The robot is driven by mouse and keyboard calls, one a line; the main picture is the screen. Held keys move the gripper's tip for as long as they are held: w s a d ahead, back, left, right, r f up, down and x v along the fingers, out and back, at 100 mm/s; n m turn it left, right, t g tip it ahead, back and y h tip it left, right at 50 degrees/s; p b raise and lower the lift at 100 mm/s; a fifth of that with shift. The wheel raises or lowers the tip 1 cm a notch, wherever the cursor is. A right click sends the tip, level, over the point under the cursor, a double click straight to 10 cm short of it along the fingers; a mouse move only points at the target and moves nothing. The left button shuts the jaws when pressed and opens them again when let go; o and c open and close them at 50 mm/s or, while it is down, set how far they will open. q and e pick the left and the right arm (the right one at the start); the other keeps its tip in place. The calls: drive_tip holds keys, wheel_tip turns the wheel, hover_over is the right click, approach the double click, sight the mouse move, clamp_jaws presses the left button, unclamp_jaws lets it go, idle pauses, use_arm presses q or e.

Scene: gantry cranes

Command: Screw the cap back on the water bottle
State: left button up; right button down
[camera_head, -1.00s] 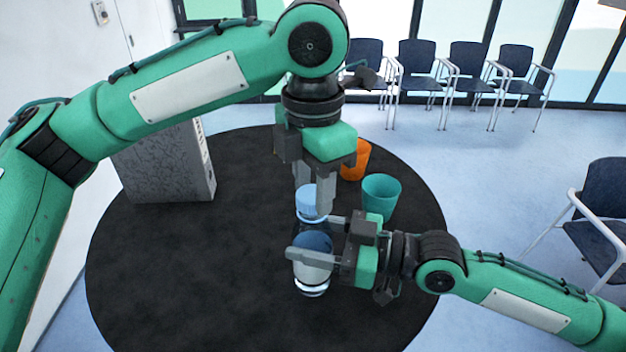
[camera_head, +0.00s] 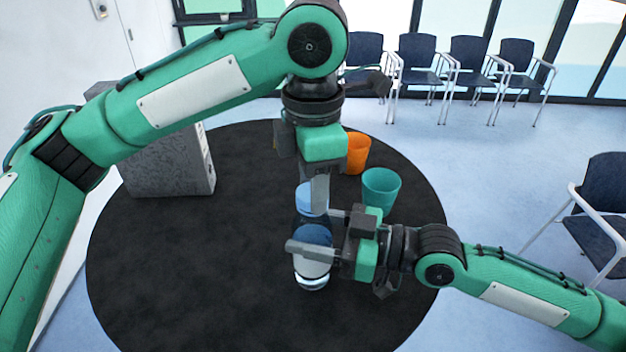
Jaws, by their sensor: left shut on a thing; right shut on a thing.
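The water bottle (camera_head: 313,269) stands upright over the black round table, clear with blue and white parts. My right gripper (camera_head: 309,230) is shut around its body from the right. The light blue cap (camera_head: 305,199) is at the top of the bottle, level, with my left gripper (camera_head: 311,194) shut on it from above. One left finger hides the cap's right side. The cap looks in line with the bottle's neck; I cannot tell how far it is threaded.
A teal cup (camera_head: 381,192) and an orange cup (camera_head: 357,154) stand on the table (camera_head: 190,270) behind my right gripper. A grey speckled box (camera_head: 168,165) stands at the back left. The table's left and front are clear. Several chairs (camera_head: 420,62) are beyond.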

use_arm(q)
drive_tip(key=o, duration=1)
drive_tip(key=shift+r, duration=2.25)
drive_tip(key=shift+c, duration=0.2)
